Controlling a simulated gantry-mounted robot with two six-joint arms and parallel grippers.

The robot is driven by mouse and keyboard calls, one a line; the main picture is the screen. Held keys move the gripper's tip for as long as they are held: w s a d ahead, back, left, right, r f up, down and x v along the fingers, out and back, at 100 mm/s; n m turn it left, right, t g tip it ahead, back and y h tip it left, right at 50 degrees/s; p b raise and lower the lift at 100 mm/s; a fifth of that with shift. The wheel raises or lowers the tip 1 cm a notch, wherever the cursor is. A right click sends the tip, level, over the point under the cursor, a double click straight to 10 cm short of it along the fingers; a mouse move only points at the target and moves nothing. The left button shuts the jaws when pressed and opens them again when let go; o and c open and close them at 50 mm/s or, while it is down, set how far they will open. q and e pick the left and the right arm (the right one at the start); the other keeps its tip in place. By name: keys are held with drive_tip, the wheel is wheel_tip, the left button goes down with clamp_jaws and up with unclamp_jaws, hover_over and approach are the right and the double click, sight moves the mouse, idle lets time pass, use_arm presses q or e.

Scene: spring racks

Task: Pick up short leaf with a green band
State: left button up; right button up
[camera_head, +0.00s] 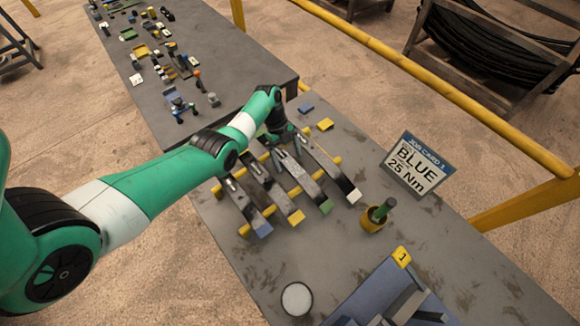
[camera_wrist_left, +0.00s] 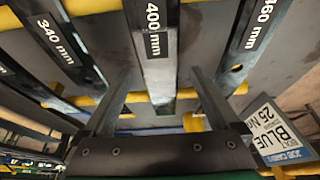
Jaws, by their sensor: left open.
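In the head view, several dark leaves lie side by side across yellow rails. The leaf with a green band (camera_head: 326,207) at its near end is third from the left. My left gripper (camera_head: 286,152) is over the far part of this leaf. In the left wrist view, my left gripper (camera_wrist_left: 162,82) is open, its fingers either side of a leaf labelled 400 mm (camera_wrist_left: 153,40), with nothing held. My right gripper is not in view.
Neighbouring leaves end in blue (camera_head: 263,230), yellow (camera_head: 296,217) and white (camera_head: 354,196). Yellow rails (camera_head: 245,231) support them. A round white-topped item (camera_head: 296,298) is in front.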

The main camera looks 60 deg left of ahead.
use_arm(q)
drive_tip(key=shift+d+f, duration=0.25)
drive_tip(key=shift+f, duration=0.35)
clamp_jaws()
drive_tip(key=shift+r, duration=0.15)
drive_tip(key=shift+r, duration=0.1)
drive_tip(key=shift+r+p, duration=0.3)
drive_tip(key=shift+p, duration=0.05)
drive_tip(key=r+p, duration=0.3)
drive_tip(key=d+r+p, duration=0.1)
drive_tip(key=r, duration=0.1)
drive_tip(key=shift+s, duration=0.35)
drive_tip(key=s+d+r+p, duration=0.7)
drive_tip(key=s+d+p, duration=0.1)
drive_tip(key=d+p, duration=0.1)
drive_tip(key=shift+s+d+p, duration=0.15)
drive_tip(key=shift+s+p, duration=0.15)
drive_tip(key=shift+p, duration=0.3)
